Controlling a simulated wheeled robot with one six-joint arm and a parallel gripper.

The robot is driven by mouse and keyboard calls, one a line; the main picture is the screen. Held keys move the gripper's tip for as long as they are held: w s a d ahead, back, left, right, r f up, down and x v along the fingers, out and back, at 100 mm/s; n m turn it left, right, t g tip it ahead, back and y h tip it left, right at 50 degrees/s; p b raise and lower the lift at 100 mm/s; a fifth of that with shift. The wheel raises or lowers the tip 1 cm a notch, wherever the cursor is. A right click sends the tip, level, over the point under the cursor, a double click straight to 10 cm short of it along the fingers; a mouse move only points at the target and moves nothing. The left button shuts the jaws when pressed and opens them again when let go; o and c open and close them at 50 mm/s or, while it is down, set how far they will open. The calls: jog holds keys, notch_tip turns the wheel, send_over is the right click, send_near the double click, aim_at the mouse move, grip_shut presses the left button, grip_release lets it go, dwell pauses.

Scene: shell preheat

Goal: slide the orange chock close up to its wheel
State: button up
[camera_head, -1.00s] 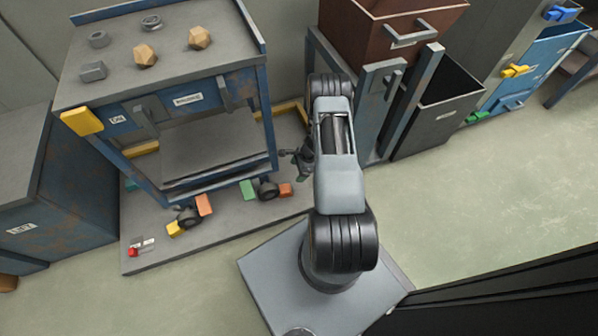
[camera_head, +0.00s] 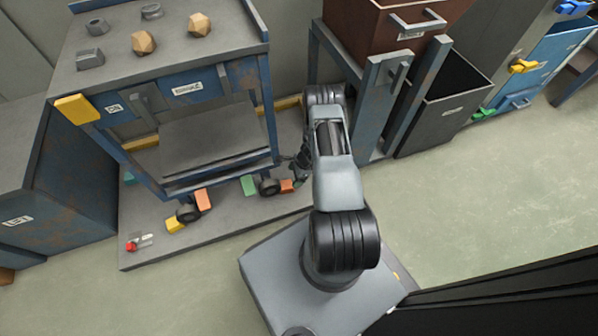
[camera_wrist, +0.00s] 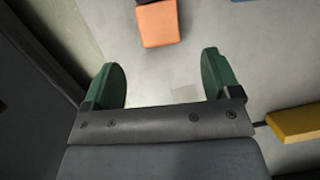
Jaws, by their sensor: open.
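One orange chock (camera_head: 287,186) lies on the grey floor plate, at the right of the cart's right front wheel (camera_head: 269,187). A second orange chock (camera_head: 203,199) lies right of the left front wheel (camera_head: 188,214). My gripper (camera_head: 301,170) is by the right-hand orange chock and partly hides it. In the wrist view my open gripper (camera_wrist: 161,62) shows two green fingers with nothing between them. An orange chock (camera_wrist: 158,24) lies beyond the fingertips, with a dark wheel at the top edge. I cannot tell whether the chock touches the wheel.
A green chock (camera_head: 249,185) and a yellow chock (camera_head: 175,226) lie by the front wheels. The blue cart (camera_head: 265,90) stands over the plate. A yellow rail (camera_wrist: 300,123) shows at the right in the wrist view. A blue-grey rack (camera_head: 375,110) stands right of my arm.

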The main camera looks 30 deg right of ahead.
aim_at(289, 184)
jog(key=shift+b+x, duration=1.3)
jog(key=shift+x, duration=2.3)
jog(key=shift+r, duration=0.1)
jog(key=c, duration=1.1)
jog(key=o, duration=1.1)
jog(key=p+v, duration=0.6)
jog(key=v, duration=0.7)
jog(key=shift+d+r, duration=0.15)
jog(key=shift+r, duration=0.2)
